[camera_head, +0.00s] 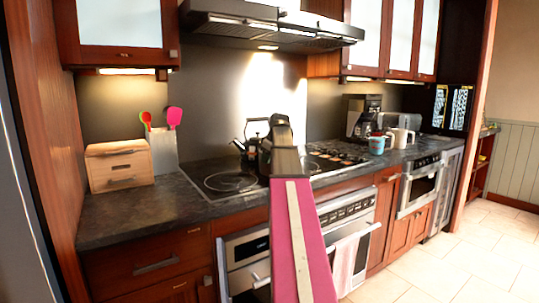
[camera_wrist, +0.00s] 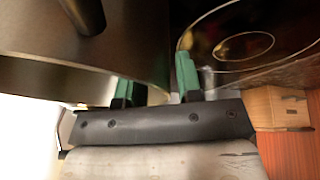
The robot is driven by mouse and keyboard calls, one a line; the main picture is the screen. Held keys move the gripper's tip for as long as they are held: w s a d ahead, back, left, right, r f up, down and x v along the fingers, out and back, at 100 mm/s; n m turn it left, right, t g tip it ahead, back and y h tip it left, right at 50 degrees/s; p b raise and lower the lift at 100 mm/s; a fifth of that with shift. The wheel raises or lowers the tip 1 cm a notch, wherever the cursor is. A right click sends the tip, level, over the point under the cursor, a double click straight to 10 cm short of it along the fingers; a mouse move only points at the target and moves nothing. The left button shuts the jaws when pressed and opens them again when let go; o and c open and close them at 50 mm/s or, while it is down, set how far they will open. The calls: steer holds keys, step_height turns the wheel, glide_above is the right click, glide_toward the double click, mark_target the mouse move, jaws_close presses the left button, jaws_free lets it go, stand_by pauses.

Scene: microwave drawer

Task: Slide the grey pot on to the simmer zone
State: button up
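A dark, shiny kettle-shaped pot (camera_head: 250,157) with a looped handle and a spout stands on the black cooktop (camera_head: 205,171), partly behind my arm. In the wrist view a large curved grey metal pot (camera_wrist: 130,45) with a dark handle fills the upper left. I take these as the same pot. A ringed cooking zone (camera_head: 230,182) lies bare left of it; a ringed zone also shows in the wrist view (camera_wrist: 243,47). No label marks the simmer zone. My gripper (camera_wrist: 157,85) is open, its green fingers apart beside the pot's edge. Contact is unclear. My arm hides it in the head view.
A wooden box (camera_head: 118,166) and a utensil holder (camera_head: 162,150) stand at the counter's left. A gas hob (camera_head: 338,153), coffee maker (camera_head: 362,115) and mugs (camera_head: 377,144) are to the right. A range hood (camera_head: 270,24) hangs above. The oven (camera_head: 247,262) is below.

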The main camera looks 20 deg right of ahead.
jaws_close()
stand_by(1.5)
